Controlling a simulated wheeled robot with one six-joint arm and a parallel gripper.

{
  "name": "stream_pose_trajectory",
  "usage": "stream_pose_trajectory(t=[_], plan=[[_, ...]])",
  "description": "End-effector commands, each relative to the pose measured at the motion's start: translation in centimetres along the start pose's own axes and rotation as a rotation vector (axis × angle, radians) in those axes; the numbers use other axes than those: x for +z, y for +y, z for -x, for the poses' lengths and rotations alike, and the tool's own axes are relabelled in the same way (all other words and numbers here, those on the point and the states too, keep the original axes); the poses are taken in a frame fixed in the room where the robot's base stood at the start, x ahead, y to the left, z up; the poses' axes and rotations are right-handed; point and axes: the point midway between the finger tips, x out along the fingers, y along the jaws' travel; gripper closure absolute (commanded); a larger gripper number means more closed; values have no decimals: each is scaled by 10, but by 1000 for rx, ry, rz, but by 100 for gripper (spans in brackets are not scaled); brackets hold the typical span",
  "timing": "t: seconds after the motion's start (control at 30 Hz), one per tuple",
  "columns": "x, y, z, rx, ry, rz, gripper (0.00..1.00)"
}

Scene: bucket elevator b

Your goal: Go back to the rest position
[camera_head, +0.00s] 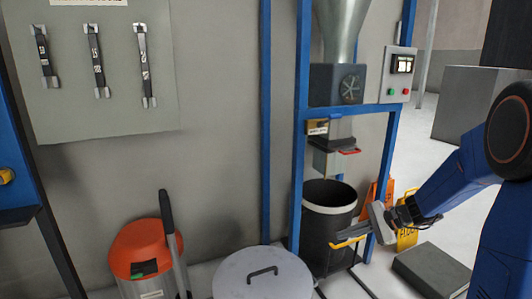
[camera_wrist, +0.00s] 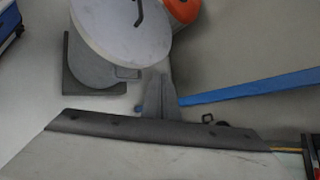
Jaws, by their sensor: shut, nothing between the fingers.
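My gripper (camera_head: 345,240) shows in the head view at the end of my blue arm, in front of the black bucket (camera_head: 325,228). Its fingers are shut with nothing seen between them. They overlap the bucket's side in the picture; whether they touch it I cannot tell. The bucket is upright and open at the top, under the hopper outlet (camera_head: 335,158) in the blue frame.
A grey round lid with a handle (camera_head: 262,276) stands left of the bucket and shows in the wrist view (camera_wrist: 125,35). An orange-topped bin (camera_head: 145,250) is farther left. Yellow and orange floor signs (camera_head: 407,233) and a grey block (camera_head: 430,268) are at the right.

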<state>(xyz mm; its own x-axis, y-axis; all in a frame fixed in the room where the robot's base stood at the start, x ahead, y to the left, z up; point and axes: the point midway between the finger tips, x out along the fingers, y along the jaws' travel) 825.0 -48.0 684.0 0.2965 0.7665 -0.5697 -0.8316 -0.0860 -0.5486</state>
Motion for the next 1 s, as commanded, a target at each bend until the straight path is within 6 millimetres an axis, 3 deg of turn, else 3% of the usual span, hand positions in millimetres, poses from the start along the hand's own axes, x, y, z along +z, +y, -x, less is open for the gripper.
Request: stream_pose_trajectory(t=[0.1,0.4,0.7,1.0], plan=[[36,17,7,71,26,110,100],[102,68,29,244,106,377,100],[148,121,59,401,205,642,100],[176,172,94,545,325,903,100]])
